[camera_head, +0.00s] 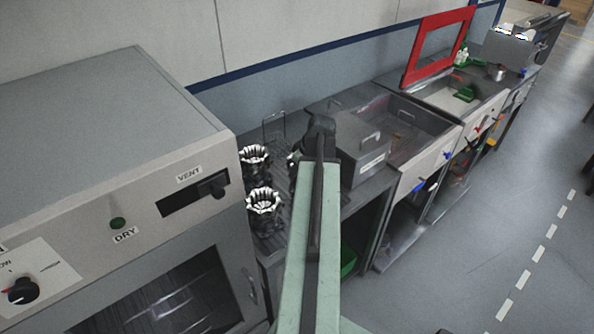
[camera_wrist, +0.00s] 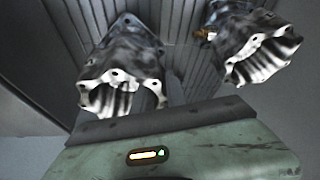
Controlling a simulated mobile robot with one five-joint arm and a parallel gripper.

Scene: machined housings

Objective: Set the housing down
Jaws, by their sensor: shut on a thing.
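My gripper (camera_head: 312,148) is at the far end of my pale green arm, over the ribbed rack in the head view. It is shut on a housing (camera_head: 294,161), a dark piece with a bright edge, mostly hidden behind my arm. Two other housings, dark with bright scalloped rims, stand to the left: a rear one (camera_head: 254,158) and a nearer one (camera_head: 264,203). In the wrist view, one housing (camera_wrist: 124,60) is at left centre and another (camera_wrist: 255,45) at upper right. The fingertips do not show clearly there.
The ribbed rack (camera_head: 279,127) lies between a grey drying cabinet (camera_head: 150,160) on the left and a lidded grey box (camera_head: 361,150) on the right. A sink basin (camera_head: 405,120) and a red frame (camera_head: 440,45) are farther right. The cabinet's side stands close to the housings.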

